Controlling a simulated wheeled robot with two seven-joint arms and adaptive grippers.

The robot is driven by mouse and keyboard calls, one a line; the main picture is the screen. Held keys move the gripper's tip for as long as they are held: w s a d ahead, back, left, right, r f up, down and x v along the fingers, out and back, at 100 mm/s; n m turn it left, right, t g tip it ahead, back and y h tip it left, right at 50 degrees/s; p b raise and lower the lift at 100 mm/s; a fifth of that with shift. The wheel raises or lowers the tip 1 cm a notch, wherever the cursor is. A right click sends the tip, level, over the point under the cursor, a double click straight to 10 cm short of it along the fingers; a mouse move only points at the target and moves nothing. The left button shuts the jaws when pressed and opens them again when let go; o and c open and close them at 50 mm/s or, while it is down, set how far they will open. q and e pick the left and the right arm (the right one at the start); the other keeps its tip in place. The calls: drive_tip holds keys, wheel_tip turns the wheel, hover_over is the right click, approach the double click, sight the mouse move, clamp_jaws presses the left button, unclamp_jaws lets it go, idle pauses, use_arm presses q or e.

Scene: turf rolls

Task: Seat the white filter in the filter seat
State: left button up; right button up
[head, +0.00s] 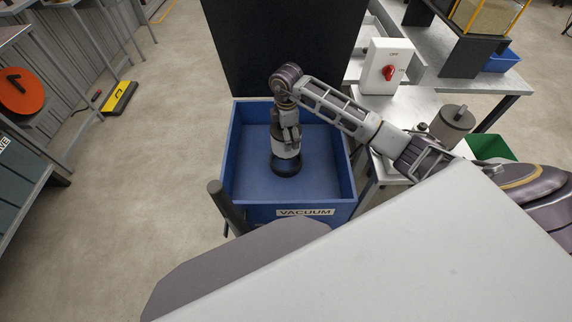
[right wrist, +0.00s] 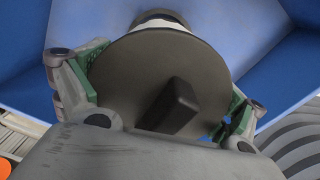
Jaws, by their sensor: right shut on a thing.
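The white filter (head: 286,150) is upright inside the blue box marked VACUUM. In the right wrist view it has a round dark grey cap (right wrist: 150,70) with a block-shaped knob, and a bit of its white body (right wrist: 162,17) shows beyond the cap. My right gripper (head: 288,133) is above it, shut on the cap from both sides with its green pads. A black round piece (head: 287,167), which looks like the filter seat, shows directly under the white body on the box floor. I cannot tell whether the filter is fully down in it. My left gripper is not in view.
The blue box (head: 232,165) has raised walls and a tall black panel (head: 283,45) behind it. A grey cylinder with a cap (head: 452,122) stands on the bench at right, near a green bin (head: 490,147) and a red-knobbed switch box (head: 387,66).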

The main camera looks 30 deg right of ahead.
drive_tip(key=shift+m, duration=0.3)
drive_tip(key=shift+f, duration=0.1)
wheel_tip(320, 180, down, 5)
drive_tip(key=shift+r, duration=0.1)
drive_tip(key=shift+f, duration=0.65)
drive_tip(key=shift+f, duration=1.85)
